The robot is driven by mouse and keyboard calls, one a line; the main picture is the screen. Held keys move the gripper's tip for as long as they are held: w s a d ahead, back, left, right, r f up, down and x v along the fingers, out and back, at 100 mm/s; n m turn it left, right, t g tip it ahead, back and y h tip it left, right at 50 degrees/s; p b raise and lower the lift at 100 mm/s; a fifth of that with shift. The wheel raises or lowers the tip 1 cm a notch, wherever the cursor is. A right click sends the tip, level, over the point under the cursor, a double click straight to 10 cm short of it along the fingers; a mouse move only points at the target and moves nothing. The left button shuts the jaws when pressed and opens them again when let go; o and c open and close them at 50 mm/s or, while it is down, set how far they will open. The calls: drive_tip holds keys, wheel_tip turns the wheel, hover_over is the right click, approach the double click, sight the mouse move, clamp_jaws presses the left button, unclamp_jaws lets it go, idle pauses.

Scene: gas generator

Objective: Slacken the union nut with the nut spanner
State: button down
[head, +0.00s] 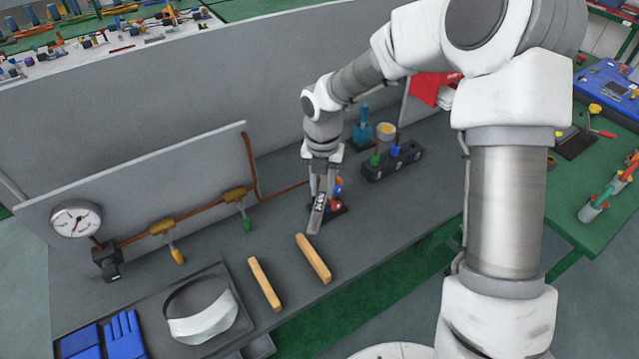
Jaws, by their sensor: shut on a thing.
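My gripper (322,190) points down over the grey bench, to the right of the copper pipe's end. It is shut on the grey nut spanner (317,215), which hangs tilted with its lower end toward the bench front. Right behind the spanner is a small fitting with blue and red round parts (337,205) on a dark base. The union nut cannot be made out; the gripper and spanner cover part of this spot. I cannot tell whether the spanner touches a nut.
Two wooden bars (265,284) (313,258) lie in front. A copper pipe (205,223) with yellow- and green-handled valves runs from a gauge (76,218). A tray (222,268) holds a face shield. A black holder (392,165) stands right. The bench's right front is clear.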

drive_tip(key=d+n+p, duration=0.3)
drive_tip(key=p, duration=0.1)
drive_tip(key=shift+d+n, duration=0.2)
drive_tip(key=shift+n, duration=0.2)
idle(0.8)
drive_tip(key=shift+s, duration=0.1)
drive_tip(key=shift+m, duration=0.4)
drive_tip(key=shift+s+d, duration=0.25)
drive_tip(key=shift+s, duration=1.1)
drive_tip(key=shift+s+d, duration=0.2)
drive_tip(key=shift+s, duration=1.1)
